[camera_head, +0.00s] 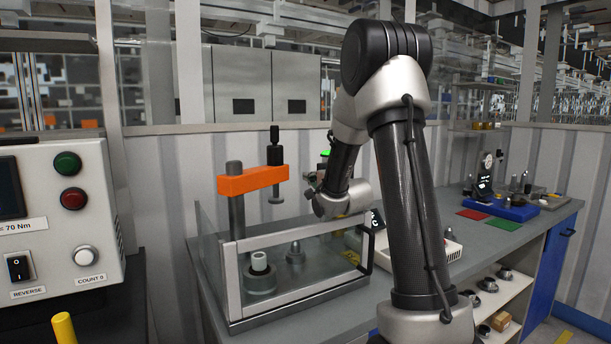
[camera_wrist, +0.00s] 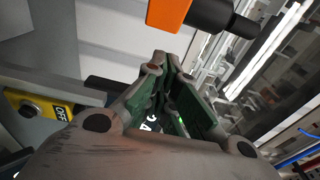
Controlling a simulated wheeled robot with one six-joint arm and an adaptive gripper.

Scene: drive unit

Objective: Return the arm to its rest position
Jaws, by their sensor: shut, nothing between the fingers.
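My arm reaches up in front of the bench in the head view and folds down at its wrist beside the press fixture. My gripper (camera_wrist: 170,66) shows in the wrist view with its green-padded fingers shut and nothing between them. In the head view its fingers are mostly hidden behind the wrist and cannot be made out clearly. The fixture's orange crossbar (camera_head: 253,180) is left of my wrist in the head view. The same crossbar (camera_wrist: 169,12) and its black spindle (camera_wrist: 222,17) are at the top of the wrist view, apart from the fingers.
A clear-walled enclosure (camera_head: 231,281) surrounds the fixture base. A control box (camera_head: 75,240) stands at left, with a yellow post (camera_head: 64,327) before it. The bench (camera_head: 535,228) holds red (camera_head: 473,214) and green (camera_head: 505,224) mats and a blue tray (camera_head: 515,211). Shelves with parts lie below.

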